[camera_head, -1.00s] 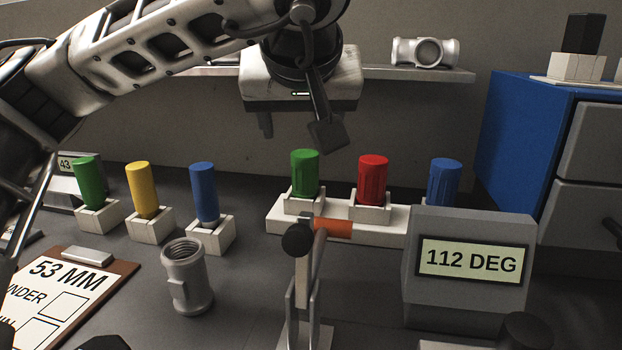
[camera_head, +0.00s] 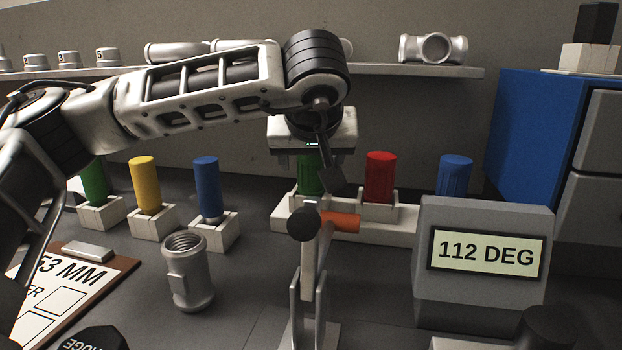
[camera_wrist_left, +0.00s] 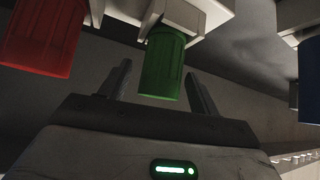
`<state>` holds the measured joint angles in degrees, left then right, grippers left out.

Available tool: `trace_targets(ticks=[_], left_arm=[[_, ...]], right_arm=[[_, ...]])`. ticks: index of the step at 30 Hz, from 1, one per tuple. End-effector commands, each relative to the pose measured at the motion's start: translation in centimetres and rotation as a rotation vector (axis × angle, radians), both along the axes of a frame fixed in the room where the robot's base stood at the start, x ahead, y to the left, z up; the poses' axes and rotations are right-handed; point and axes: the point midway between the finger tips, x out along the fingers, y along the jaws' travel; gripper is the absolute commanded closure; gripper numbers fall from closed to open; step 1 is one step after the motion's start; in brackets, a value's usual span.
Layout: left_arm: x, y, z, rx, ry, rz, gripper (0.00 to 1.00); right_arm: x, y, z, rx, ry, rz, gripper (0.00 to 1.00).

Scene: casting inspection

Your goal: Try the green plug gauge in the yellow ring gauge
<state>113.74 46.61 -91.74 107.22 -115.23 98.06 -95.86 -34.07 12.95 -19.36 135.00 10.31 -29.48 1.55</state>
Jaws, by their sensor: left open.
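A green cylinder (camera_head: 309,174) stands upright in the white rack (camera_head: 405,228), left of a red one; it also shows in the left wrist view (camera_wrist_left: 162,68). My left gripper (camera_head: 310,160) is open, with its fingers on either side of this green cylinder in the left wrist view (camera_wrist_left: 160,85). Another green cylinder (camera_head: 93,180) stands in a white block at the left. No yellow ring is recognizable; the only yellow thing I see is a cylinder (camera_head: 145,184) in a white block. My right gripper is out of view.
A red cylinder (camera_head: 380,177) and a blue one (camera_head: 454,175) stand beside the green one. A clamp with an orange part (camera_head: 341,222) stands in front, left of a grey display box (camera_head: 485,290) reading 112 DEG. A threaded metal fitting (camera_head: 188,274) and a clipboard (camera_head: 70,290) are at left.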

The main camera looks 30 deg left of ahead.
Motion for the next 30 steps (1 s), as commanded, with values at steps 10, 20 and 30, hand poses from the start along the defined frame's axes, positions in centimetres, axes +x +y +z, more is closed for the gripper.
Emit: trace_targets(ticks=[10,20,30], left_arm=[[0.0,0.0,0.0,0.000,0.001,0.000,0.87],[0.0,0.0,0.3,-0.001,0.000,0.001,0.87],[-0.8,-0.5,4.6,0.000,-0.004,-0.002,0.87]], right_arm=[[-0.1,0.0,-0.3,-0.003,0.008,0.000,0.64],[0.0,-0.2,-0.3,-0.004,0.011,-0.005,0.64],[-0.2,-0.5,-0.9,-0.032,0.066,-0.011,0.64]])
